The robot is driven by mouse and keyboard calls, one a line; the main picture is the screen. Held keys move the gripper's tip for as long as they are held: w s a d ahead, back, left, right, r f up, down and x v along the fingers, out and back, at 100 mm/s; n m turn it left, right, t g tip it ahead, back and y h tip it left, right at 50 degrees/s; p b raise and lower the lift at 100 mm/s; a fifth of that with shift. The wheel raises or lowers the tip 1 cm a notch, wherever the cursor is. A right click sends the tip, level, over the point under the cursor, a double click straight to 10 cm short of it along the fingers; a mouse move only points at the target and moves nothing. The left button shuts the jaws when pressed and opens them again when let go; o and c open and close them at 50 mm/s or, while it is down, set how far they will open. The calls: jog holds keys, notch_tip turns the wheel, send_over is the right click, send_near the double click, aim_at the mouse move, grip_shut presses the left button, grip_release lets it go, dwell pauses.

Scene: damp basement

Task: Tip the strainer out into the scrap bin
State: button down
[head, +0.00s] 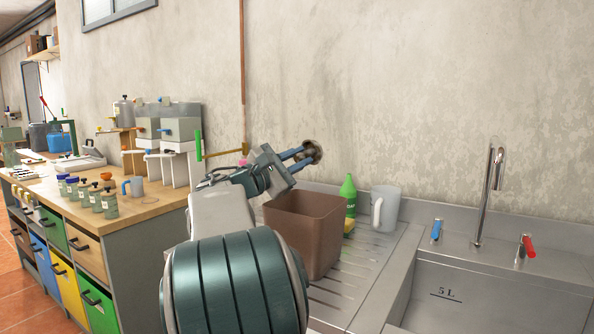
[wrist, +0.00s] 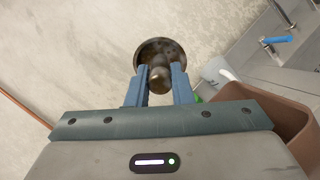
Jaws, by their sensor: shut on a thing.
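My gripper (head: 306,154) is shut on the strainer (head: 316,147), a small round metal cup, and holds it up above the brown scrap bin (head: 302,232). In the wrist view the strainer (wrist: 147,46) shows its round rim, with a rounded knob between my fingertips (wrist: 158,82). The strainer is tilted onto its side in the head view. Dark spots show inside it, but I cannot tell whether they are scraps or holes. The bin stands upright on the ribbed drainboard, and its rim also shows in the wrist view (wrist: 290,110). Its inside bottom is hidden.
A green bottle (head: 349,194) and a white jug (head: 385,209) stand right of the bin. A sink (head: 480,295) with a tall tap (head: 487,200) lies further right. A wooden bench (head: 150,205) with several small bottles stands at left. The wall is behind.

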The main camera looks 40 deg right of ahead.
jog(key=shift+d+f+h+b, duration=0.1)
jog(key=shift+f+h+b, duration=0.65)
jog(key=shift+b, duration=1.3)
jog(key=shift+r+h+b, duration=0.1)
jog(key=shift+h+b, duration=0.15)
jog(key=shift+b, duration=0.15)
jog(key=shift+d+h+b, duration=0.1)
jog(key=shift+h+b, duration=0.3)
jog(key=shift+b, duration=0.4)
jog(key=shift+r, duration=0.2)
